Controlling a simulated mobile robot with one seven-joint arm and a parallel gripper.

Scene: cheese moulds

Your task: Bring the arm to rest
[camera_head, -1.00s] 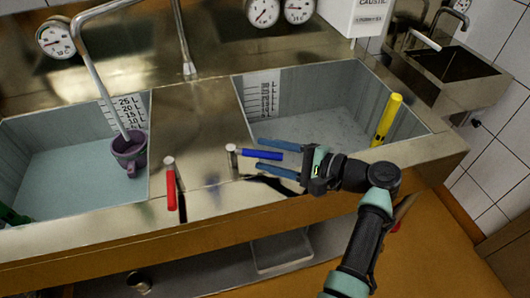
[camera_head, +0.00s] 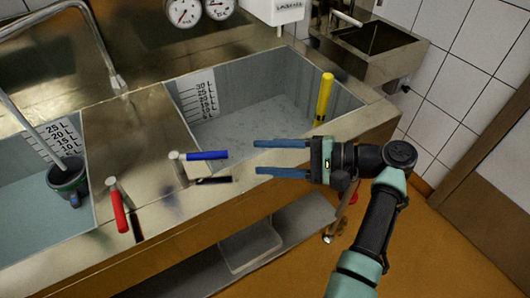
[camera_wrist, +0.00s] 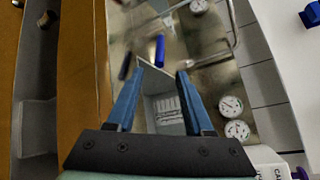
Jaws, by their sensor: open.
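My gripper (camera_head: 282,158) is open and empty, its two blue fingers pointing left above the front edge of the right sink basin (camera_head: 265,118). The blue-handled lever (camera_head: 207,155) on the counter is to the left of the fingertips, apart from them. In the wrist view my gripper (camera_wrist: 158,75) shows both fingers spread with nothing between them. The blue handle (camera_wrist: 160,50) also shows there, beyond the fingertips. My arm reaches in from the lower right of the head view.
A red-handled lever (camera_head: 119,212) stands further left. A yellow cylinder (camera_head: 325,97) leans in the right basin's corner. A dark cup (camera_head: 68,180) is in the left basin. A small steel sink (camera_head: 370,45) stands at the back right. Orange floor (camera_head: 430,245) is open at right.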

